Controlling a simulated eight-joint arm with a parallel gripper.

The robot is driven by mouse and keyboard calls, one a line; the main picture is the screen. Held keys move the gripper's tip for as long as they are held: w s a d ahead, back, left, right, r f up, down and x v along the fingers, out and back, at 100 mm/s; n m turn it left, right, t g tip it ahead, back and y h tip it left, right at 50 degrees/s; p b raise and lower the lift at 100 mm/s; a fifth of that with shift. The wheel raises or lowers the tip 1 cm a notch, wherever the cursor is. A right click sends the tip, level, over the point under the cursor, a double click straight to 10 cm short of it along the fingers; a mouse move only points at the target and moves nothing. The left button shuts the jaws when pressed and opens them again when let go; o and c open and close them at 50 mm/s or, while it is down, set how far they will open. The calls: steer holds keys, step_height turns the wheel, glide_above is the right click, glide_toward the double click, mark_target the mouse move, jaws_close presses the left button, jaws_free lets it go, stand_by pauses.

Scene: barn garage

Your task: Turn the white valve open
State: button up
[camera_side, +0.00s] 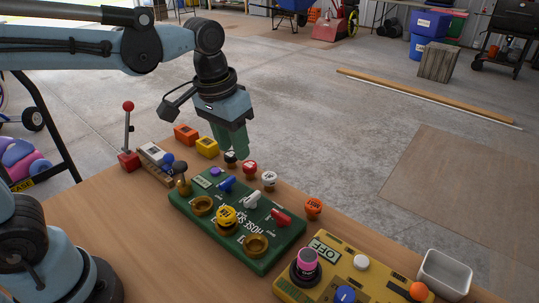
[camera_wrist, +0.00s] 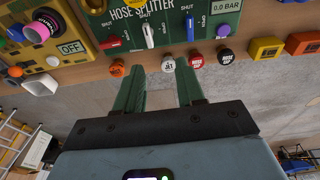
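The white valve (camera_side: 252,201) is the middle of three small lever handles on a green hose splitter board (camera_side: 180,201), between a blue lever (camera_side: 227,184) and a red lever (camera_side: 280,217). In the wrist view the white valve (camera_wrist: 149,35) points nearly straight up and down the picture, near the word SHUT. My gripper (camera_side: 234,148) hangs above the board's far edge, apart from the valve. In the wrist view its two green fingers (camera_wrist: 160,80) are spread with nothing between them.
White (camera_side: 269,179), red (camera_side: 249,167), black (camera_side: 231,157) and orange (camera_side: 314,206) round knobs stand along the board's far side, close to my fingers. A yellow control box (camera_side: 330,285) is at the right. A red-knobbed lever (camera_side: 128,130) stands at the left. Brass rings (camera_side: 256,245) line the near side.

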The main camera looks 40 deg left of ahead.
mark_target(252, 196)
steer(key=shift+g, duration=0.9)
steer(key=d+f, duration=0.1)
steer(key=f, duration=0.3)
steer(key=w+f, duration=0.1)
steer(key=f, duration=0.3)
steer(key=w+d+f, duration=0.1)
steer(key=f, duration=0.3)
steer(key=shift+d+f, duration=0.2)
steer(key=shift+d, duration=0.1)
jaws_close()
